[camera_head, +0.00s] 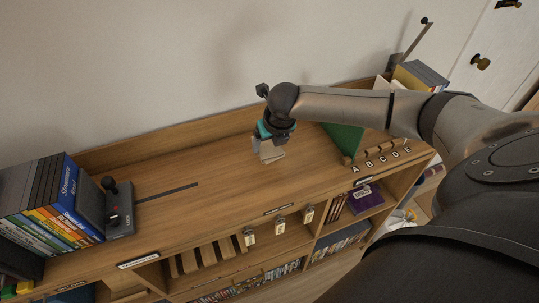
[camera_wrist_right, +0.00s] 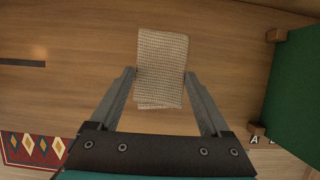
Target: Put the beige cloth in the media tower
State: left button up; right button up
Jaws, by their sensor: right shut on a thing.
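The beige cloth (camera_wrist_right: 162,60) is a folded, woven piece between the fingers of my right gripper (camera_wrist_right: 160,76) in the wrist view. In the head view the cloth (camera_head: 271,153) shows pale just below the right gripper (camera_head: 268,137), over the middle of the wooden top. My right gripper is shut on the cloth; I cannot tell if the cloth touches the wood. The wooden shelf unit (camera_head: 222,160) has a long top and open compartments along its front. I cannot tell whether this unit is the media tower. My left gripper is out of view.
A green panel (camera_head: 343,137) and a row of letters (camera_head: 380,158) are to the right. A purple box (camera_head: 365,198) lies in a right compartment. The top's left-centre is mostly clear.

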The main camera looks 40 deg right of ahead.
notch_tip(320, 180, down, 5)
jog(key=o, duration=1)
jog(key=shift+r, duration=0.1)
jog(key=p+v, duration=0.1)
jog(key=v, duration=1.1)
